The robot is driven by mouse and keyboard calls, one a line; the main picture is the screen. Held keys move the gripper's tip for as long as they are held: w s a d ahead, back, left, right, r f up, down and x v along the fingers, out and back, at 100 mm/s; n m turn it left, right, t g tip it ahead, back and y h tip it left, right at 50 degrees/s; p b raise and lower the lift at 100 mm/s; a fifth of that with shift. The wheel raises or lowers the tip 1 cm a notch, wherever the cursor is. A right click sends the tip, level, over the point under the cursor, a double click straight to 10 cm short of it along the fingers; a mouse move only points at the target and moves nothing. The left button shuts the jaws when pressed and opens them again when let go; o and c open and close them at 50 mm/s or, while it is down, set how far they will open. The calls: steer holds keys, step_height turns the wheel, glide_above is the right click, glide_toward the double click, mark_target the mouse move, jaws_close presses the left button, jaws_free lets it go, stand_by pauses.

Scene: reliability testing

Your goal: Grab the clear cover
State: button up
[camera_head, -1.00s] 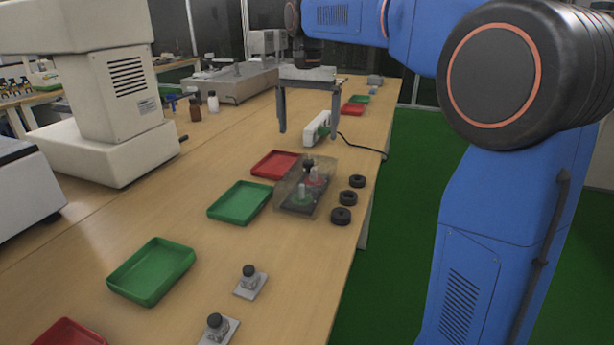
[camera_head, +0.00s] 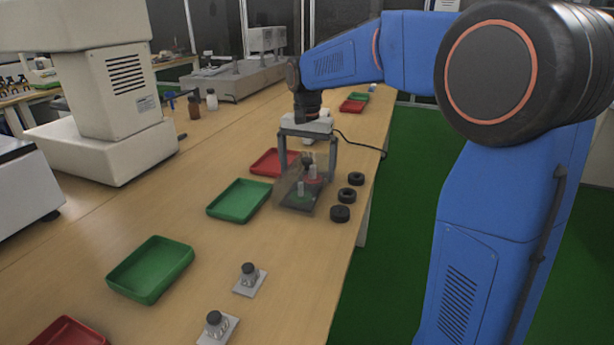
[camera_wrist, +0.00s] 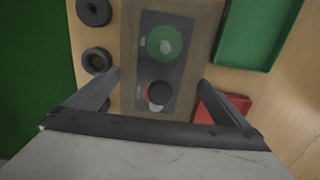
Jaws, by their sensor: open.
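The clear cover (camera_head: 284,190) is a see-through box standing over a dark plate on the table. Through it I see a device with a green part and a red part, both with knobs. In the wrist view the cover (camera_wrist: 203,38) shows as a hazy brownish outline around the plate. My gripper (camera_head: 307,172) points down at the far end of the cover, its two fingers spread wide. In the wrist view my gripper (camera_wrist: 158,80) has one finger near each side of the cover. I cannot tell whether they touch it.
Several black rings (camera_head: 348,195) stand close on the cover's right. A green tray (camera_head: 215,214) and a red tray (camera_head: 262,166) lie close on its left. Two small metal plates with black knobs (camera_head: 249,275) lie nearer. The table's right edge is close.

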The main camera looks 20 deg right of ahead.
steer(key=shift+f, duration=0.9)
steer(key=c, duration=0.9)
steer(key=shift+r, duration=0.1)
